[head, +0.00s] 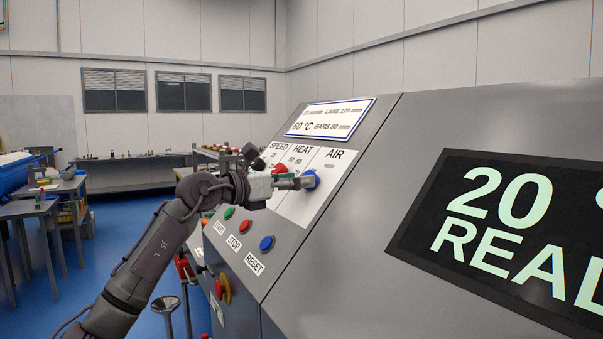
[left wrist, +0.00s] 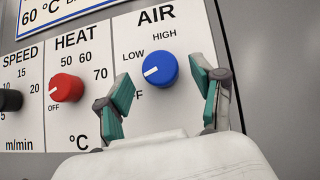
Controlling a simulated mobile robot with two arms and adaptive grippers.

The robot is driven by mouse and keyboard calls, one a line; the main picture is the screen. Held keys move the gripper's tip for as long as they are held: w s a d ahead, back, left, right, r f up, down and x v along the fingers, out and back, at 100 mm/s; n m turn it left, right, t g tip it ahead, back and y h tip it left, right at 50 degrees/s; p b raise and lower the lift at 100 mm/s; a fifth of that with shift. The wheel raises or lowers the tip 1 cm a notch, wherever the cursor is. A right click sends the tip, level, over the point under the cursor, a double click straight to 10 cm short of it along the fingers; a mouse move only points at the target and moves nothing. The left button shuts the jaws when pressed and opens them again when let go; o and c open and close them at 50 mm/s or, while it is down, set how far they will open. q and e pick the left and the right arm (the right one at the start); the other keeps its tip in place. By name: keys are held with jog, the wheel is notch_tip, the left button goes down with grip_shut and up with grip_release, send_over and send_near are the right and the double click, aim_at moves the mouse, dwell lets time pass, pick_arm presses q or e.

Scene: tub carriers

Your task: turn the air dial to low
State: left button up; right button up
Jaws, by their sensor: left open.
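The blue air dial (left wrist: 160,69) sits on a white panel under the word AIR, with LOW, HIGH and a partly hidden OFF around it. Its white pointer line points left and slightly down, between the LOW and OFF labels. My left gripper (left wrist: 163,72) is open, with one teal-padded finger on each side of the dial; I cannot tell whether either touches it. In the head view my left gripper (head: 300,182) reaches the panel from the left, at the blue dial (head: 311,178). My right gripper is not in view.
The red heat dial (left wrist: 67,88) is just left of the air dial, then the black speed dial (left wrist: 10,100). Below are the green start (head: 229,213), red stop (head: 245,226) and blue reset (head: 267,243) buttons. A black display (head: 500,230) is at right.

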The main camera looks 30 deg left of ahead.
pick_arm(q)
jog(key=shift+x, duration=0.8)
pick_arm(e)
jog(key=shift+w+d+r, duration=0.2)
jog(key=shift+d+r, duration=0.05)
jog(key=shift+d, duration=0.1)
pick_arm(q)
jog(key=c, duration=1.1)
jog(key=shift+c, duration=0.2)
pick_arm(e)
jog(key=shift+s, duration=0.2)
